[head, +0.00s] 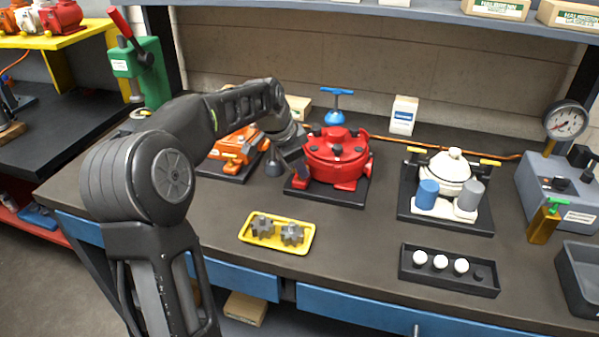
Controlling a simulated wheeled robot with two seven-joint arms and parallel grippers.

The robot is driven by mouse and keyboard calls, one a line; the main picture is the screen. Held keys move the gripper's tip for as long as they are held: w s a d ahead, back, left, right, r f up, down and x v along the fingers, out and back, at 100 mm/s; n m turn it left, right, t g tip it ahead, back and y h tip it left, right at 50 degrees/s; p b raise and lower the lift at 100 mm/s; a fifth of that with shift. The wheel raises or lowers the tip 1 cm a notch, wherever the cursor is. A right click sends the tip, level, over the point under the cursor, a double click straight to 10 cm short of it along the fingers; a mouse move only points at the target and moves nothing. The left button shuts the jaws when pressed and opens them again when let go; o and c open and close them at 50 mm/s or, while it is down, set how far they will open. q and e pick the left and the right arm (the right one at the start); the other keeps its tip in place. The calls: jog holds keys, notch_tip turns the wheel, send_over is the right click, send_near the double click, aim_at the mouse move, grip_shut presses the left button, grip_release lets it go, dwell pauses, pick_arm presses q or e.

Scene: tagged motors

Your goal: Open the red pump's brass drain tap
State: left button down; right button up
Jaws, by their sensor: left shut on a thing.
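The red pump (338,152) stands on a black base plate (345,196) at the middle of the bench, with dark knobs around its round lid. My left arm reaches in from the left, and my left gripper (301,171) points down at the pump's left side. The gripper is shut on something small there. The brass drain tap itself does not show; the gripper covers that spot, so the tap's position cannot be told. My right gripper is out of view.
An orange motor (238,147) stands close behind my left arm. A cream pump (448,172) with yellow handles is to the right. A yellow tray (248,236) with grey gears and a black tray (450,283) with white balls lie in front. Bare bench lies between them.

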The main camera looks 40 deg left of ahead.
pick_arm(q)
jog(key=n+y, duration=0.1)
jog(key=n, duration=0.1)
jog(key=n+y+b, duration=0.1)
jog(key=n, duration=0.2)
jog(key=shift+w+d+n, duration=0.15)
jog(key=shift+n, duration=0.15)
jog(key=n+g+y+b, duration=0.1)
jog(key=n+y, duration=0.1)
jog(key=n, duration=0.2)
jog(key=shift+w+n, duration=0.1)
jog(key=shift+n, duration=0.3)
jog(key=c, duration=1.7)
grip_release()
jog(key=v, duration=0.7)
jog(key=shift+r, duration=0.4)
jog(key=shift+d, duration=0.15)
